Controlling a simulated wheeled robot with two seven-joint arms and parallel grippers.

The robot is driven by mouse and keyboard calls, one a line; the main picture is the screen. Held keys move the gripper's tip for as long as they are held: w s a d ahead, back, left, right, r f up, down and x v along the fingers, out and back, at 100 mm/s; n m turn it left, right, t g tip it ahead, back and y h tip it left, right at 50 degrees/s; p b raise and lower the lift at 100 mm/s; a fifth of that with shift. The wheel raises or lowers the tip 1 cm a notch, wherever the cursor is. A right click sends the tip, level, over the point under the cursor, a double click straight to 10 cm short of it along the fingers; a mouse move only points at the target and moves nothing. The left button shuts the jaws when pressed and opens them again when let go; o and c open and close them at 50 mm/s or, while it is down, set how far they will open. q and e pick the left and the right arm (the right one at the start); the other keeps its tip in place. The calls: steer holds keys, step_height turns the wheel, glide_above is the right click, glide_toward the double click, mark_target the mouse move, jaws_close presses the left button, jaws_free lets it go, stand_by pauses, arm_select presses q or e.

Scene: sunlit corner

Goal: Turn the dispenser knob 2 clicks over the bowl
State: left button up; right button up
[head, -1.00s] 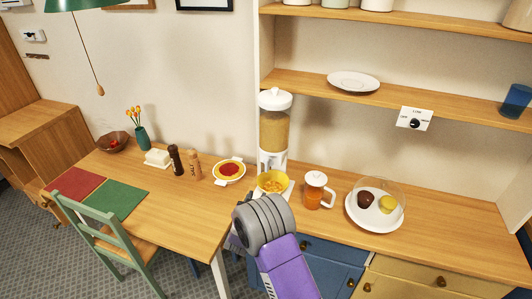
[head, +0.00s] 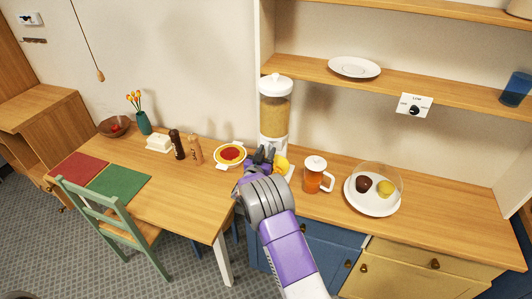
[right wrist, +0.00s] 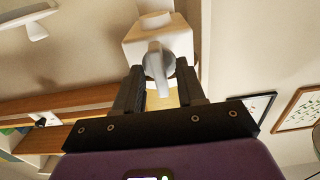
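The dispenser (head: 275,118) stands upright on the counter, with a white lid, a clear cylinder of golden grains and a white base. My right gripper (head: 265,156) is in front of its lower part. In the right wrist view the grey knob (right wrist: 157,62) sits on the white dispenser body (right wrist: 150,40), its handle roughly vertical. The open fingers of my right gripper (right wrist: 160,88) are on either side of the knob, with gaps beside the handle. The yellow bowl (head: 282,166) is below the dispenser, partly hidden by my gripper. My left gripper is out of view.
Right of the bowl stand an orange-filled jug (head: 315,177) and a domed plate (head: 372,203). A red-filled dish (head: 230,154) and two mills (head: 195,150) stand left. A shelf (head: 310,77) runs behind.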

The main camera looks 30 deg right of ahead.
jaws_close()
steer(key=shift+f+m+b, duration=0.1)
steer(key=shift+m+b, duration=0.2)
steer(key=shift+b, duration=0.4)
steer(key=m+b, duration=0.7)
steer(key=b, duration=0.2)
steer(key=m+b, duration=0.7)
steer(key=b, duration=0.3)
steer(key=shift+s+d+f, duration=0.1)
steer(key=shift+f, duration=0.1)
steer(key=shift+r+m+b, duration=0.1)
steer(key=shift+m+b, duration=1.15)
steer(key=shift+m, duration=0.25)
